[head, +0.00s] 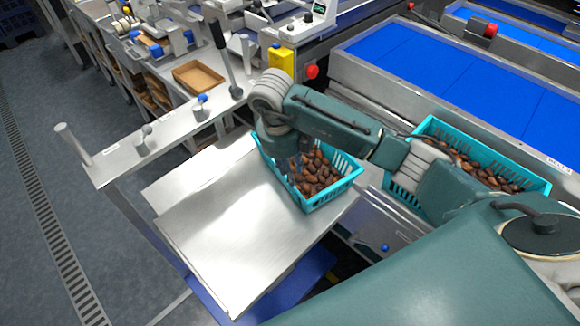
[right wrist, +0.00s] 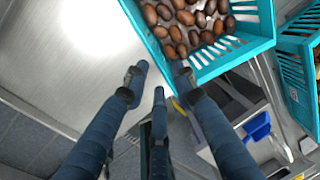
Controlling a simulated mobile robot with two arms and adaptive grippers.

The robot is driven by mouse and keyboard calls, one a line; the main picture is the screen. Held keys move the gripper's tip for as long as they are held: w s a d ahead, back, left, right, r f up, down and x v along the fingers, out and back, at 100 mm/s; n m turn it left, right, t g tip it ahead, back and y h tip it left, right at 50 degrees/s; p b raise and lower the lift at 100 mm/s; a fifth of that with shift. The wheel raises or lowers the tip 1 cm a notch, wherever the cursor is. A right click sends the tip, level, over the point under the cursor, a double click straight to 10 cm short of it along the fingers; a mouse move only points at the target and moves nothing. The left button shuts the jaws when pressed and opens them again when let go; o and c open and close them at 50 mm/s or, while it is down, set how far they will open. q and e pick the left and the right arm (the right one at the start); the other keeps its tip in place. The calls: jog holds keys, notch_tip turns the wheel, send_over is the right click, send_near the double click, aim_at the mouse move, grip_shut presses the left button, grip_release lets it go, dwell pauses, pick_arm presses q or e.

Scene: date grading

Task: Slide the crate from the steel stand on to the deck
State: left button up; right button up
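A turquoise slatted crate (head: 338,189) holding several brown dates sits upright at the right part of a bare sheet-steel surface (head: 235,230) in the head view. I cannot tell which steel surface is the stand and which the deck. My right gripper (head: 287,150) is down at the crate's far left end, its fingers mostly hidden by my arm. In the right wrist view, the right gripper (right wrist: 160,73) has its fingers apart at the corner of the crate (right wrist: 205,70). One finger is outside the wall, the other overlaps the corner; contact is unclear. My left gripper is not in view.
A second turquoise crate of dates (head: 397,189) stands to the right, partly behind my arm. A steel rail with upright posts (head: 140,150) runs along the left. Blue-topped conveyors (head: 440,70) lie behind. The steel surface left of the crate is clear.

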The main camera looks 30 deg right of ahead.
aim_at(295, 191)
jog(key=shift+s, duration=0.1)
jog(key=f+p, duration=0.1)
jog(key=f, duration=0.2)
jog(key=d+f, duration=0.1)
jog(key=f, duration=0.3)
jog(key=f+p, duration=0.1)
jog(key=f, duration=0.2)
jog(key=shift+d+f+p, duration=0.3)
jog(key=shift+f, duration=0.05)
grip_shut()
